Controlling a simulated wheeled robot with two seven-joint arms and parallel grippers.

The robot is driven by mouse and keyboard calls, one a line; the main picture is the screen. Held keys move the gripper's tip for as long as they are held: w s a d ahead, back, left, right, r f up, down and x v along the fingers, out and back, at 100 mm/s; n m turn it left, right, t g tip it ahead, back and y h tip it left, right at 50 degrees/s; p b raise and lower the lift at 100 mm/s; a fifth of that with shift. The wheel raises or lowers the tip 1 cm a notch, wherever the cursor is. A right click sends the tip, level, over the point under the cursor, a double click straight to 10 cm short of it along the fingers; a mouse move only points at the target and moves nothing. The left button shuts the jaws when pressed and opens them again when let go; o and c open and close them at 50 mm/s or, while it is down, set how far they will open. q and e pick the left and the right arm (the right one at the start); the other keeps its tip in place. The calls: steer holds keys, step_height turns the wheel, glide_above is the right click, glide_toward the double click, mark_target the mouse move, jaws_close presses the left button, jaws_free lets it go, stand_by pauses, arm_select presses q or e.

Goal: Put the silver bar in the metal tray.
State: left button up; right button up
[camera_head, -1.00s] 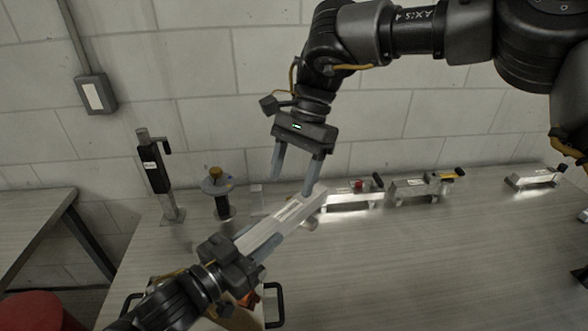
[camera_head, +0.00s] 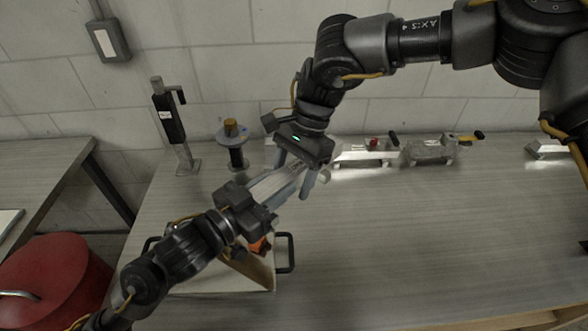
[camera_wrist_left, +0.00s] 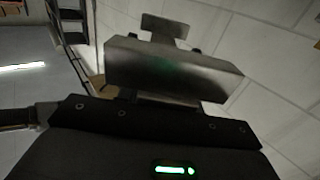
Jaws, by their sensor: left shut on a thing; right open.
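The silver bar (camera_head: 276,186) is held by my left gripper (camera_head: 264,194), which is shut on its near end. The bar is tilted, its far end up and to the right, above the table. In the left wrist view the bar (camera_wrist_left: 170,72) lies across, beyond the gripper body. My right gripper (camera_head: 293,178) is open and points down, its fingers by the bar's far end; I cannot tell whether they touch it. A tray with black handles (camera_head: 262,283) stands at the table's front left, partly hidden by my left arm, with an orange thing inside.
Metal blocks (camera_head: 428,150) stand in a row at the back of the table (camera_head: 420,230). A black upright tool (camera_head: 170,120) and a spool-like stand (camera_head: 236,150) are at back left. A red bin (camera_head: 55,280) is at lower left. The table's right middle is clear.

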steer(key=c, duration=1.2)
arm_select(q)
steer(key=o, duration=1.3)
arm_select(e)
jaws_close()
arm_select(q)
steer(key=shift+r, duration=0.1)
